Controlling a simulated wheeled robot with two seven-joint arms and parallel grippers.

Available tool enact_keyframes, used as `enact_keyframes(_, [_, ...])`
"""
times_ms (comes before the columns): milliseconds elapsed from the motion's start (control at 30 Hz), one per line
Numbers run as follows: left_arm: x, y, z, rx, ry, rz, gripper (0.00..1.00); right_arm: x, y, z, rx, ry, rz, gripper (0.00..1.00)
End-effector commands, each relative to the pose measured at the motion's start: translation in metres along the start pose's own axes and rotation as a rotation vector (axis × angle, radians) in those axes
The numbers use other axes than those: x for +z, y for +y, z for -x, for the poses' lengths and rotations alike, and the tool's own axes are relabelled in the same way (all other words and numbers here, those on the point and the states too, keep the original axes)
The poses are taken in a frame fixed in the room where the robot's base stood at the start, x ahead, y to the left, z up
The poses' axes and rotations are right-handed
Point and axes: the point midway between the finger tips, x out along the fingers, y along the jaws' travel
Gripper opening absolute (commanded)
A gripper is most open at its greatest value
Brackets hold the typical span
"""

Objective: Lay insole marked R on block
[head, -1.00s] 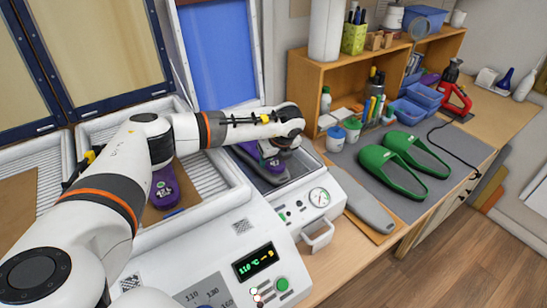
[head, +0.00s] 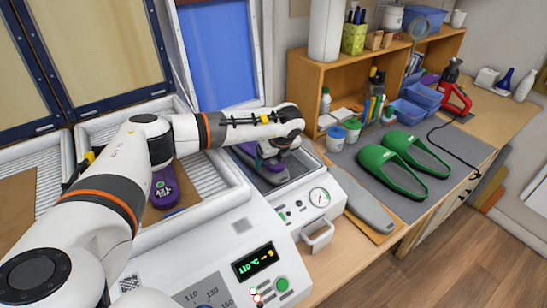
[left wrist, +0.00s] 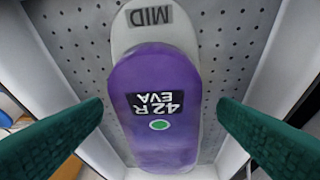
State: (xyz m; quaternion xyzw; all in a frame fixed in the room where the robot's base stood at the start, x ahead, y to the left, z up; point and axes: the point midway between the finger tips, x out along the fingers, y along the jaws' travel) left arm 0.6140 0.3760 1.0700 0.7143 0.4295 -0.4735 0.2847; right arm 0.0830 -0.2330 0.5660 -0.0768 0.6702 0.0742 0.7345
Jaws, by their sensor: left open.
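A purple insole (left wrist: 155,95) with a black label reading 42R EVA and a green dot shows in the left wrist view. It lies lengthwise over a grey block (left wrist: 150,35) marked MID, whose end shows beyond it. My left gripper (head: 272,158) is over the right-hand recess of the white machine. In the left wrist view its two green-padded fingers (left wrist: 160,135) are open, one on each side of the insole and apart from it. In the head view the gripper partly hides this insole and block. Another purple insole (head: 163,190) lies in the middle tray. My right gripper is not in view.
A perforated grey plate (left wrist: 85,45) lies under the block, between pale walls. The machine's panel shows a green-lit display (head: 256,262) and a gauge (head: 319,196). Green slippers (head: 390,172) lie on a grey mat to the right. A blue panel (head: 217,55) stands behind.

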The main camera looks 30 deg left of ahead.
Motion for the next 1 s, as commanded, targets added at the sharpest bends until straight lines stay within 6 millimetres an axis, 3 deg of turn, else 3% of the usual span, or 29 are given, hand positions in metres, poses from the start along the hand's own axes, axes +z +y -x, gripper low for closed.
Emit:
enact_keyframes(167, [0.000,0.001,0.009,0.003,0.000,0.001,0.82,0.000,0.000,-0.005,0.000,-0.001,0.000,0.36])
enact_keyframes(700, [0.001,0.001,0.108,0.003,0.000,0.001,0.82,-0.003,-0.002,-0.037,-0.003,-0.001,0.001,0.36])
enact_keyframes(1000, [0.000,0.000,0.120,0.000,0.000,0.000,0.82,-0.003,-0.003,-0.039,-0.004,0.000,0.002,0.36])
